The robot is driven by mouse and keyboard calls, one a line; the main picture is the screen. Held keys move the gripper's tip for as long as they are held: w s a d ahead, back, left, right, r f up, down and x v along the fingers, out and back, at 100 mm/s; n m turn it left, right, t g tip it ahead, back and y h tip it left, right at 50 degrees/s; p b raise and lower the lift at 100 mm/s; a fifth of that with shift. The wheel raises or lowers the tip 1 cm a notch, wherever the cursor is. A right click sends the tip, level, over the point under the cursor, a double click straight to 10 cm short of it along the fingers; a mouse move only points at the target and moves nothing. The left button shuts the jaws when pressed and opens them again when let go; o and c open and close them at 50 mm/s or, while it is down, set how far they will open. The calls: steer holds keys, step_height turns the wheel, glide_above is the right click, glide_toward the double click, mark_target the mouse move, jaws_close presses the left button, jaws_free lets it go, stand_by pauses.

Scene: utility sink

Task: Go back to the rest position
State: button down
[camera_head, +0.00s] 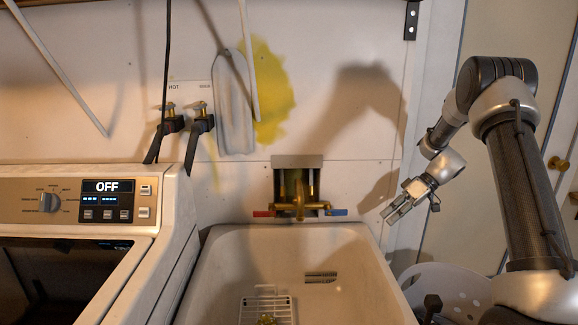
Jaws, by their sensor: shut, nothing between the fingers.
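My gripper (398,211) is at the right, in the air above the right rim of the utility sink (335,262), and points down and to the left. Its fingers are together with nothing between them. My arm comes in from the right side and bends over at the top. The brass faucet (299,203) with a red handle (263,213) and a blue handle (337,212) is on the wall behind the sink, left of my gripper and apart from it.
A washing machine (157,227) with a display reading OFF stands left of the sink. A white rack (252,309) with a small yellow-green thing on it is in the basin. A pale basket (455,285) is at the lower right. A door knob (558,163) is behind my arm.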

steer(key=s+d+r+m+t+h, duration=0.1)
steer(key=s+r+m+h, duration=0.2)
steer(key=s+r, duration=0.4)
steer(key=s+d+r+m+t+h, duration=0.1)
steer(key=s+r, duration=0.5)
steer(key=s, duration=1.1)
steer(key=s+d+r+m+t+h, duration=0.1)
steer(key=s+r+m+t+h, duration=0.2)
steer(key=s, duration=0.8)
steer(key=shift+s+r+m+h, duration=0.4)
steer(key=shift+r+m+h, duration=0.65)
steer(key=shift+r, duration=1.3)
